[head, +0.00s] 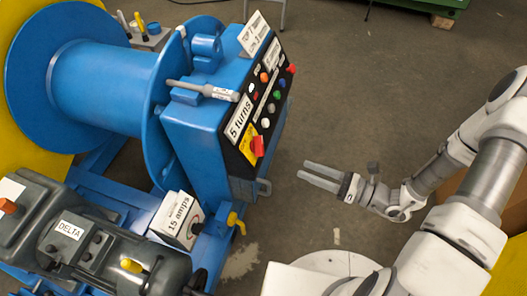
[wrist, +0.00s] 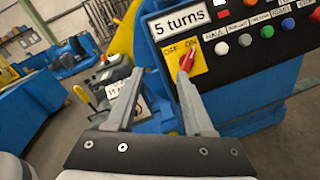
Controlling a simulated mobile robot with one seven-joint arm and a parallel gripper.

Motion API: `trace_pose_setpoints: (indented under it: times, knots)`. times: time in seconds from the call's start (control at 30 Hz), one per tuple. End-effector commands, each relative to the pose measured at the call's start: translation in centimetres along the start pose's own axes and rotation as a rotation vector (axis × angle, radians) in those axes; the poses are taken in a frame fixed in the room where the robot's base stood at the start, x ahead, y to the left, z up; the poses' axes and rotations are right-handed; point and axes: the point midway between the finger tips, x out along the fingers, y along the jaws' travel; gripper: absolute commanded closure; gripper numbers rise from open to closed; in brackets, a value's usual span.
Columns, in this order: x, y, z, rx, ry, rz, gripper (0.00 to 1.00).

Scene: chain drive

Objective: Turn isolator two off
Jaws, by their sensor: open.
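A red switch handle (head: 258,146) sits on a yellow plate (head: 247,137) at the lower end of the blue machine's black control panel. In the wrist view the handle (wrist: 187,62) is on the yellow plate (wrist: 200,70) marked OFF and ON, and it leans up and right toward ON. No number for this switch is readable. My gripper (head: 303,169) is open and empty, to the right of the switch with a gap between. In the wrist view the right fingertip of my gripper (wrist: 160,75) overlaps the area just below the handle.
Coloured buttons (head: 265,95) line the panel beside the switch. A "5 turns" label (head: 238,119) is next to it. A "15 amps" box (head: 180,220) and yellow valve handle (head: 237,222) are lower left. A blue drum (head: 110,85) stands behind. Floor (head: 330,90) right of the panel is clear.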

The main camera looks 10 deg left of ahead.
Motion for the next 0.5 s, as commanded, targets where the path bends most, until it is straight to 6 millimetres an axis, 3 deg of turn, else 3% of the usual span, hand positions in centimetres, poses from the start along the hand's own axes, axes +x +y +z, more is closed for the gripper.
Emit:
trace_pose_setpoints:
  times: [0.03,0.2,0.5]
  knots:
    - [0.1,-0.8,-1.7,0.064,-0.041,-0.038,0.47]
    - [0.1,-2.5,-4.8,0.206,-0.134,-0.140,0.47]
    - [0.9,-3.5,-6.3,0.277,-0.180,-0.194,0.47]
